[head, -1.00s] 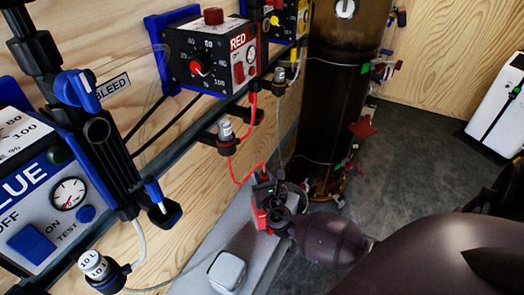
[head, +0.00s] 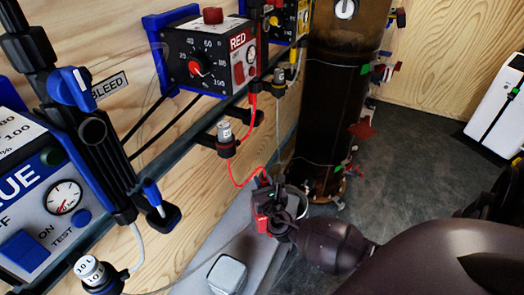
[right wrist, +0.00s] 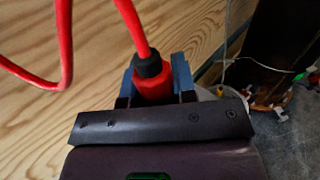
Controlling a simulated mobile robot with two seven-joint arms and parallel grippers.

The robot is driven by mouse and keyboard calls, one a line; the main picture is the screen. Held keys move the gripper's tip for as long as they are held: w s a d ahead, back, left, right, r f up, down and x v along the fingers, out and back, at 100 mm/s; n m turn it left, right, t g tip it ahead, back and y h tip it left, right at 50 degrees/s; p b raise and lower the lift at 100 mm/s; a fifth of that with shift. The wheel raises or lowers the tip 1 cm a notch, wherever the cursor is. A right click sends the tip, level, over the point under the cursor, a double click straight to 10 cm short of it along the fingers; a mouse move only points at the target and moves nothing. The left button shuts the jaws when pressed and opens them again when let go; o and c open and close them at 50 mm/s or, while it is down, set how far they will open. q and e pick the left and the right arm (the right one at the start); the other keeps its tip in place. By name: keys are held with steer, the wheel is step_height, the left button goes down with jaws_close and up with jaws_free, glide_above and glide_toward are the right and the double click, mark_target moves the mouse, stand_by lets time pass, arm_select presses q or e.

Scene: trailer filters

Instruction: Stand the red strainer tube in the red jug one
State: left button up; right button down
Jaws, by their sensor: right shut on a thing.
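The red strainer tube (right wrist: 153,86) has a black collar and a red hose coming out of its top. My right gripper (right wrist: 154,78) is shut on it, with a finger on either side. In the head view the red tube (head: 262,207) is small and partly covered by my right gripper (head: 268,208), low beside the grey ledge. A pale round rim, perhaps of a jug, shows just behind and right of the gripper. Most of it is hidden, and I cannot tell its colour. The tube's lower end is hidden too. My left gripper is not in view.
The red hose (head: 233,178) loops up to a grey-capped fitting (head: 225,137) below the RED control box (head: 208,58). A tall dark column (head: 333,110) stands behind the gripper. A white square-topped container (head: 228,273) is at front. Open dark floor (head: 420,150) lies right.

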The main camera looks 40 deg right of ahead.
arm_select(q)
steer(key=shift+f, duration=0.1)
arm_select(e)
steer(key=shift+f, duration=0.1)
steer(key=c, duration=0.8)
jaws_free()
steer(key=shift+c, duration=0.2)
steer(key=shift+s+a, duration=0.15)
steer(key=shift+s, duration=0.2)
steer(key=p+v, duration=0.1)
steer(key=v, duration=0.7)
steer(key=shift+s+a, duration=0.15)
steer(key=shift+s, duration=0.15)
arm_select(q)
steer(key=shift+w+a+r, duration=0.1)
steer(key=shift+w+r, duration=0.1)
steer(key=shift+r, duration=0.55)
arm_select(e)
steer(key=shift+s+a, duration=0.25)
steer(key=shift+s, duration=0.4)
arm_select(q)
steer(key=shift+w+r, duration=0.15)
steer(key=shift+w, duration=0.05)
